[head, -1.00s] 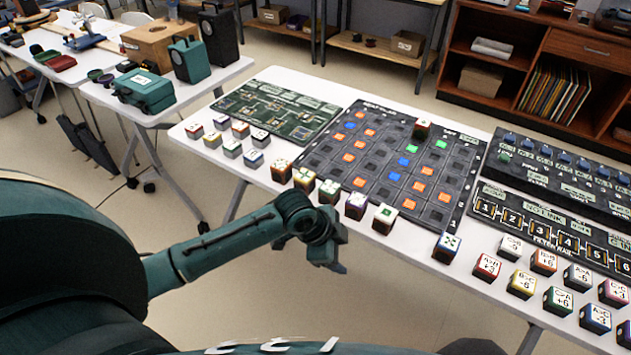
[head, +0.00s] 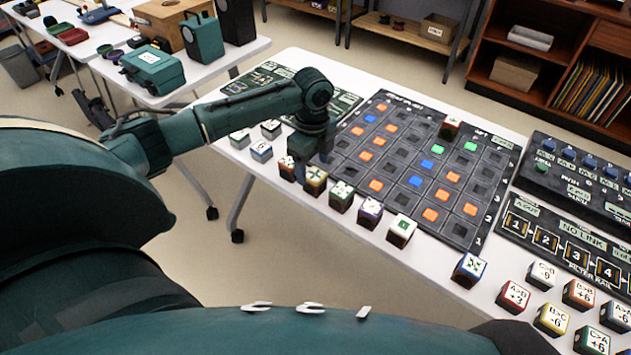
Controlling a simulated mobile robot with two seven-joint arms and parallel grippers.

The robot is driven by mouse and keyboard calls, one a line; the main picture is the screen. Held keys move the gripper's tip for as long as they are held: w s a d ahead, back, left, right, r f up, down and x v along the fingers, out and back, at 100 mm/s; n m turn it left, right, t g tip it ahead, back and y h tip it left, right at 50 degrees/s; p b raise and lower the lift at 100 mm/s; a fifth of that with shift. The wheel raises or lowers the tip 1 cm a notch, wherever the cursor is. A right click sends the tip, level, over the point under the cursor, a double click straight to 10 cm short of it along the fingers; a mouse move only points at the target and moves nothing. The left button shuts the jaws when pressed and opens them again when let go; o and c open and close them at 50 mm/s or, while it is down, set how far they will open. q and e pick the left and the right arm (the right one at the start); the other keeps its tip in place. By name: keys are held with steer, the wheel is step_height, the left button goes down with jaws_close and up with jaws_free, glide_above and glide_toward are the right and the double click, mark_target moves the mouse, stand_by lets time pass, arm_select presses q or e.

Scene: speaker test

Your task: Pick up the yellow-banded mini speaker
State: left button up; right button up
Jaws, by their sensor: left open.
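A small cube with a white patterned top and yellow sides (head: 316,182) stands in the row along the table's near edge; it looks like the yellow-banded mini speaker. My left gripper (head: 304,170) points down in the head view, at the left end of this row. It is open, and its fingers overlap the picture of the yellow cube and the dark red-sided cube (head: 286,169) to its left. I cannot tell whether it touches either. My right gripper is not in view.
A green-sided cube (head: 342,198) stands close to the right of the yellow one, followed by a purple one (head: 370,213). Behind lies a dark grid board (head: 345,165) with coloured squares. Another yellow-sided cube (head: 551,320) stands among lettered cubes at lower right.

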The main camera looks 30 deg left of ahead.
mark_target(315, 174)
arm_select(q)
steer(key=shift+w+d+f, duration=0.1)
steer(key=shift+w+f, duration=0.05)
steer(key=shift+f, duration=1.4)
steer(key=shift+w+f, duration=0.1)
steer(key=shift+f, duration=1.45)
steer(key=shift+c, duration=0.3)
steer(key=c, duration=1.1)
